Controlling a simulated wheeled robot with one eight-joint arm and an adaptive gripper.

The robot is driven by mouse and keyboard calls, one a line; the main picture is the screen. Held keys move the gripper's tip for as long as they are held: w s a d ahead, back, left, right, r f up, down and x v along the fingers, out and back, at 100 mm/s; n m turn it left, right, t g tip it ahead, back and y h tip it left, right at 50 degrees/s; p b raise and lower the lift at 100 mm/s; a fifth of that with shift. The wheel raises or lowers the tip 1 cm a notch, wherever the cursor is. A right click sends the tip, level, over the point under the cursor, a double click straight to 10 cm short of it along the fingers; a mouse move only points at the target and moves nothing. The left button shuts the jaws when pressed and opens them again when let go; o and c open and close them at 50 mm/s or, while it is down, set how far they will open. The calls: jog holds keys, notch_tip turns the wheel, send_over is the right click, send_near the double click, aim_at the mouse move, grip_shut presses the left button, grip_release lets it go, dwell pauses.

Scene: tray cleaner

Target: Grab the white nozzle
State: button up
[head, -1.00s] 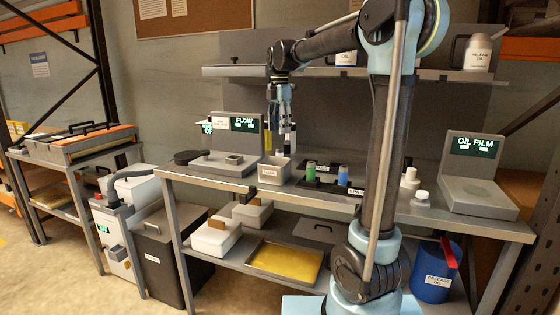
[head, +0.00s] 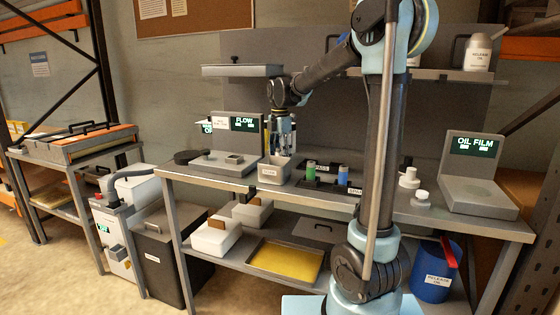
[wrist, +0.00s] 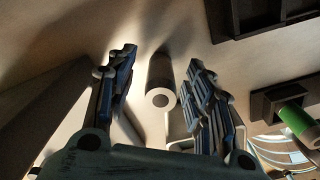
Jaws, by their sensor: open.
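My gripper (head: 281,148) hangs, pointing down, over the small labelled grey-white bin (head: 273,173) on the worktop in the head view. In the wrist view my gripper (wrist: 163,62) is open, with one finger on each side of a pale hollow tube, which looks like the white nozzle (wrist: 160,97). Its round open end faces the camera and its body is in shadow. A gap shows between it and each finger. I cannot make out the nozzle in the head view, where the fingers and bin are in the way.
The FLOW station (head: 225,160) stands left of the bin. Green (head: 311,166) and blue (head: 343,172) cylinders stand in dark holders to its right. Two white knob-like pieces (head: 409,177) and the OIL FILM station (head: 478,190) are further right. A shelf (head: 440,75) runs above.

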jog(key=shift+f, duration=0.2)
grip_shut()
